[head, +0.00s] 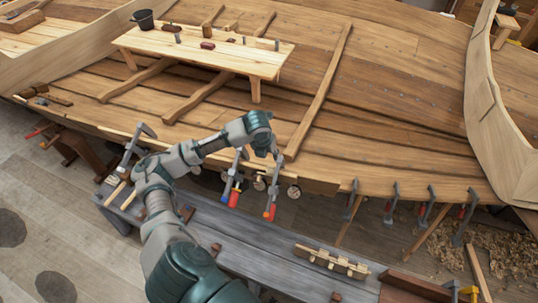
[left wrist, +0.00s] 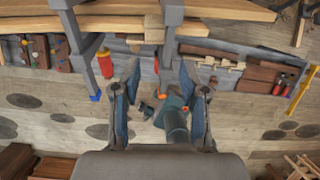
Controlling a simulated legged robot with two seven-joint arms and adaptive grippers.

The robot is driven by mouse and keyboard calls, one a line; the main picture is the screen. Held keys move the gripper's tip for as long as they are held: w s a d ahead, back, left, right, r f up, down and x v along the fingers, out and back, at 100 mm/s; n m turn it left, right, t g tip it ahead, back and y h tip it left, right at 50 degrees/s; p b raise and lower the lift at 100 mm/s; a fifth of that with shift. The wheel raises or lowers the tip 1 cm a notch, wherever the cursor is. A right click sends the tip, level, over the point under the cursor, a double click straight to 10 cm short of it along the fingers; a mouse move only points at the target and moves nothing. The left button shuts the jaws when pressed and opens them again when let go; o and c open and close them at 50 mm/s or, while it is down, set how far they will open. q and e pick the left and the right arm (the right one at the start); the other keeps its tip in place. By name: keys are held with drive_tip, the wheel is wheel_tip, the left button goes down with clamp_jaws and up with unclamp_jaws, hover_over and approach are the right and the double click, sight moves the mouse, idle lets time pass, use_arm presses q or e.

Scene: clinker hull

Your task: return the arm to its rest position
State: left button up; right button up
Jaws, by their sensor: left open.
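My left arm (head: 225,138) comes in from the lower left, bends at the elbow and reaches right to the hull's near edge. My right gripper is in neither view.
The planked hull (head: 390,110) fills the back, carrying a plank table (head: 205,55) with small tools. Several clamps hang along its edge (head: 430,205). A grey bench (head: 270,262) below bears a wooden block piece (head: 332,261). Wood floor (head: 60,225) is clear at left.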

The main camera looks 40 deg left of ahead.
use_arm(q)
drive_tip(key=shift+d+r, duration=0.1)
drive_tip(key=shift+d, duration=0.2)
